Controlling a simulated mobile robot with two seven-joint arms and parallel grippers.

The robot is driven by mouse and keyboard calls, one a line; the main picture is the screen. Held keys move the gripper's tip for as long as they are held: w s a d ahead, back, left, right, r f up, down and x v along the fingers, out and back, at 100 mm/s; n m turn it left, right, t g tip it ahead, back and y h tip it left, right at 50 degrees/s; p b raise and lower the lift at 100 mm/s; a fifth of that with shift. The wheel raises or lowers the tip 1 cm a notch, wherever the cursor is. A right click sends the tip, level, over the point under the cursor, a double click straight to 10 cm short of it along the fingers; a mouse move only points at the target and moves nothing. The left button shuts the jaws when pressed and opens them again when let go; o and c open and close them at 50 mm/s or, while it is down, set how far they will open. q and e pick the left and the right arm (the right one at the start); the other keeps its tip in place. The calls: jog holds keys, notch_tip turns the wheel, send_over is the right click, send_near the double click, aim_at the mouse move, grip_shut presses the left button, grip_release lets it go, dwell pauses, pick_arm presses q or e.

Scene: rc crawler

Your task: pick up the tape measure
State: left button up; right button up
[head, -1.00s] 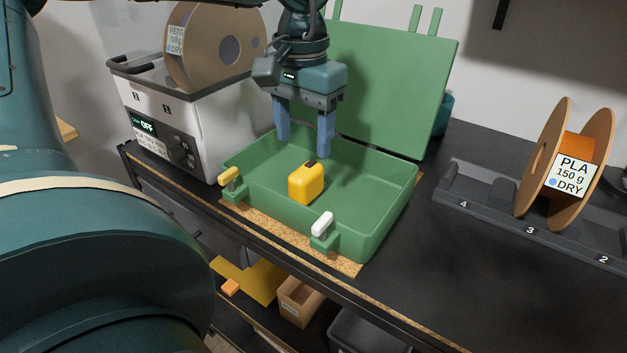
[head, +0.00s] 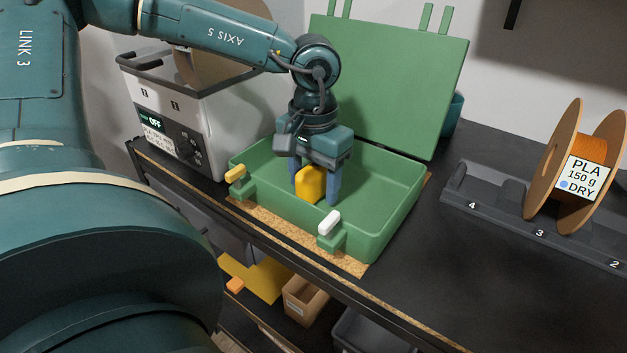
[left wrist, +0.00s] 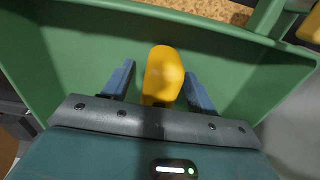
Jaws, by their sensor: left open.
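The yellow tape measure (head: 311,183) stands inside the open green case (head: 385,215). My left gripper (head: 318,195) is lowered into the case, with its blue fingers on either side of the tape measure. The fingers are open. In the left wrist view, the tape measure (left wrist: 163,75) sits between the two fingertips (left wrist: 160,82), with a gap visible on each side. The gripper body hides the near end of the tape measure there. My right gripper is not in view.
The case has a yellow latch (head: 235,173) and a white latch (head: 329,222) at its front, and a raised lid (head: 390,80) behind. A white dryer box (head: 185,115) stands close on the left. A filament spool (head: 560,165) sits in a rack at right.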

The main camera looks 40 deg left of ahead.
pick_arm(q)
jog(key=c, duration=1.2)
jog(key=shift+o, duration=0.2)
jog(key=shift+r, duration=0.1)
